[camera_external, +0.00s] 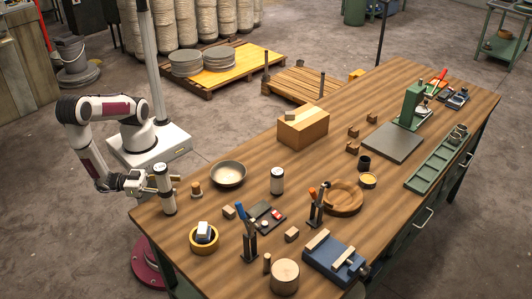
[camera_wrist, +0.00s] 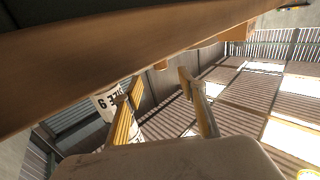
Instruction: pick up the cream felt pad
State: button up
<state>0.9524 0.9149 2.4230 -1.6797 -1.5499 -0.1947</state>
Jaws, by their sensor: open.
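I cannot pick out the cream felt pad with certainty in either view. A pale, thick round piece (camera_external: 285,273) stands at the table's front edge in the external view; its material is unclear. My gripper (camera_external: 147,183) is at the table's left corner, well away from that piece. It is beside a labelled cylinder (camera_external: 164,190) that stands upright there. In the wrist view, my gripper (camera_wrist: 158,92) has its two fingers spread with a clear gap between them. A white labelled object (camera_wrist: 108,104) shows behind the left finger; I cannot tell whether they touch.
The wooden table (camera_external: 240,262) holds a metal bowl (camera_external: 229,173), a white canister (camera_external: 277,180), a cardboard-coloured box (camera_external: 303,126), a wooden dish (camera_external: 343,197), a yellow ring (camera_external: 204,247) and a blue vise-like tool (camera_external: 333,260). Upright tool holders stand among them. The table's edge (camera_wrist: 110,65) crosses the wrist view.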

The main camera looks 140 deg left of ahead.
aim_at(196, 190)
dwell(0.3)
jog(key=shift+x, duration=1.35)
jog(key=shift+w+a, duration=0.1)
jog(key=shift+x, duration=2.45)
jog(key=shift+f, duration=0.15)
grip_shut()
